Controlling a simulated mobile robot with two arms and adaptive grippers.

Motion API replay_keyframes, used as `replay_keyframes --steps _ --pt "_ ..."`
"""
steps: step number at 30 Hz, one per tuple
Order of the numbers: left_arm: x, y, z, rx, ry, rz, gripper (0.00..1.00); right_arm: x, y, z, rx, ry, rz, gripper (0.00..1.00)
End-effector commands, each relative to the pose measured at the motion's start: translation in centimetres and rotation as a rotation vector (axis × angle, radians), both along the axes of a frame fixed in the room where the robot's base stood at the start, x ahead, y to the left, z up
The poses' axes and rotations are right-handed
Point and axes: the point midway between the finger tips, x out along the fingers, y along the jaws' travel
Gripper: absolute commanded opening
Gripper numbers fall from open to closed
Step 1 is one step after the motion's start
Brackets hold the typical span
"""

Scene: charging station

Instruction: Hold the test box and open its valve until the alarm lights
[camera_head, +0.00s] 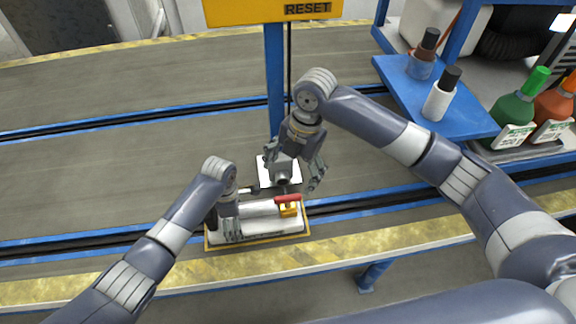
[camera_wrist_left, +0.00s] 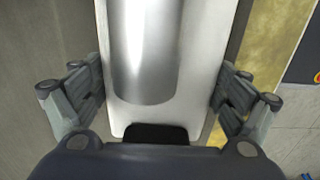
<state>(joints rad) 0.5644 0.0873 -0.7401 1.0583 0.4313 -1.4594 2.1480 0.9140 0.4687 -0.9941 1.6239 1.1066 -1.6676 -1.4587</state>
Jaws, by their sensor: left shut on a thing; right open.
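The test box (camera_head: 257,228) is a pale case with a yellowish rim, lying near the conveyor's front edge. A red valve handle (camera_head: 288,198) and a yellow valve body (camera_head: 289,210) sit at its right end. My left gripper (camera_head: 229,228) is shut on the box's left part; the left wrist view shows its fingers on both sides of the pale, shiny box (camera_wrist_left: 160,115). My right gripper (camera_head: 296,168) is open, its fingers spread above and behind the valve, apart from the red handle. No lit alarm can be made out.
A white plate with a grey fitting (camera_head: 283,173) is just behind the box, partly hidden by my right gripper. A blue post (camera_head: 275,80) carries a yellow RESET sign (camera_head: 270,10). A blue shelf (camera_head: 455,118) with bottles stands at right. The conveyor (camera_head: 110,170) is clear at left.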

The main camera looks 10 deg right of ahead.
Motion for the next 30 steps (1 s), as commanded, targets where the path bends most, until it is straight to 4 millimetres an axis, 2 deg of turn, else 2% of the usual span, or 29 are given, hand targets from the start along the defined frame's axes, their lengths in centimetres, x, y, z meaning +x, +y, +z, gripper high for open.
replay_keyframes --steps 6,12,18,27,28,30 --pt "0.03 0.0 -0.01 0.0 -0.001 0.001 0.58 0.36 0.58 0.38 -0.078 -0.04 0.272 0.87" --pt "0.04 0.01 -0.01 0.0 -0.001 0.001 0.58 0.61 0.7 0.6 -0.136 -0.058 0.465 0.87" --pt "0.06 0.01 0.0 0.0 -0.002 0.001 0.58 0.71 0.71 0.7 -0.164 -0.062 0.556 0.87" --pt "0.07 0.02 0.01 0.0 -0.002 0.001 0.58 0.71 0.7 0.71 -0.168 -0.062 0.569 0.87" --pt "0.07 0.02 0.01 0.0 -0.002 0.001 0.98 0.71 0.7 0.71 -0.167 -0.063 0.568 0.87" --pt "0.06 0.02 0.01 0.0 -0.002 0.001 1.0 0.71 0.7 0.71 -0.167 -0.062 0.567 0.87"
